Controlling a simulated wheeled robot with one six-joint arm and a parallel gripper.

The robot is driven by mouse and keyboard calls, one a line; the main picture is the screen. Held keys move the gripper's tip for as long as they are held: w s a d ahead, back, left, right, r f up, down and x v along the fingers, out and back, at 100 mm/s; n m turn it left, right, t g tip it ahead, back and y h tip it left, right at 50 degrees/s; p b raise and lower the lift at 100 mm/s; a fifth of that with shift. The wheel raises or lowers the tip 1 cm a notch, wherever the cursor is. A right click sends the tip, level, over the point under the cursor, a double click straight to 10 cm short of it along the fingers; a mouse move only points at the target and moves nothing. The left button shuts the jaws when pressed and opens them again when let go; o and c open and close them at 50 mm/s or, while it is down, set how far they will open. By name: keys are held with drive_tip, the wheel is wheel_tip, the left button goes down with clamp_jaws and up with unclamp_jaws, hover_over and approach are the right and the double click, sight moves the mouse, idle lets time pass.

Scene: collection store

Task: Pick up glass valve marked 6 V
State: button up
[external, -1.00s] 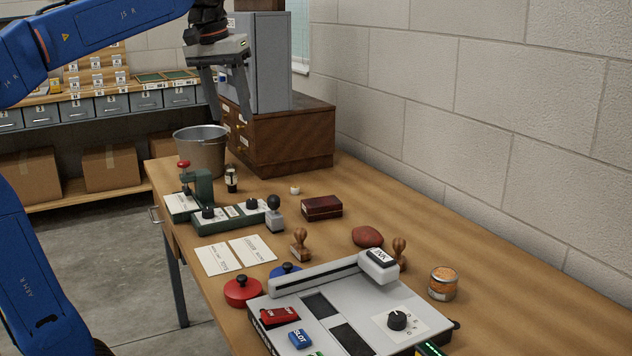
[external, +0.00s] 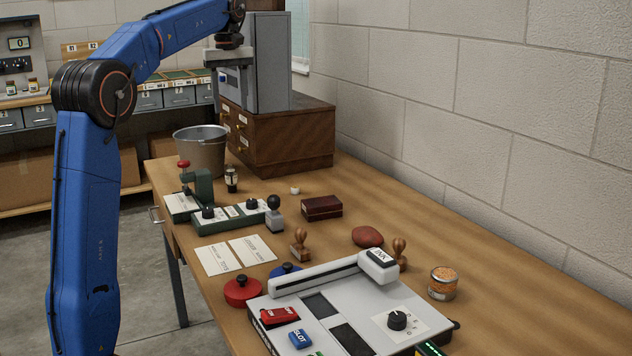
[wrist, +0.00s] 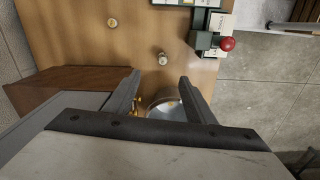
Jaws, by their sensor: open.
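A small upright glass piece with a dark body and a pale band, likely the glass valve (external: 231,179), stands on the wooden bench just right of the metal bucket. It also shows in the wrist view (wrist: 162,59), beyond and between my fingertips; its marking is too small to read. My gripper (wrist: 160,79) is open and empty. In the external view my gripper (external: 229,92) hangs above the bucket and in front of the grey cabinet, well above the glass piece and apart from it.
The metal bucket (external: 201,152) and wooden drawer chest (external: 290,138) with the grey cabinet (external: 272,60) stand behind. A green device with a red knob (external: 203,187) is close left of the glass piece. A small white item (external: 295,190) lies to its right, with bare bench between.

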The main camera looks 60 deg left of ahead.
drive_tip(key=a, duration=0.2)
approach(231, 173)
drive_tip(key=f, duration=0.2)
drive_tip(key=a+f, duration=0.1)
drive_tip(key=f, duration=0.1)
drive_tip(key=w+f, duration=0.1)
drive_tip(key=f, duration=0.1)
drive_tip(key=shift+w+a+f, duration=0.1)
drive_tip(key=shift+a+f, duration=0.15)
drive_tip(key=shift+a, duration=0.1)
drive_tip(key=shift+s+d+f, duration=0.1)
drive_tip(key=shift+s+f, duration=0.05)
drive_tip(key=shift+f, duration=1.15)
drive_tip(key=shift+s+d+f, duration=0.1)
drive_tip(key=shift+s+f, duration=0.05)
drive_tip(key=shift+f, duration=1.15)
drive_tip(key=c, duration=1.1)
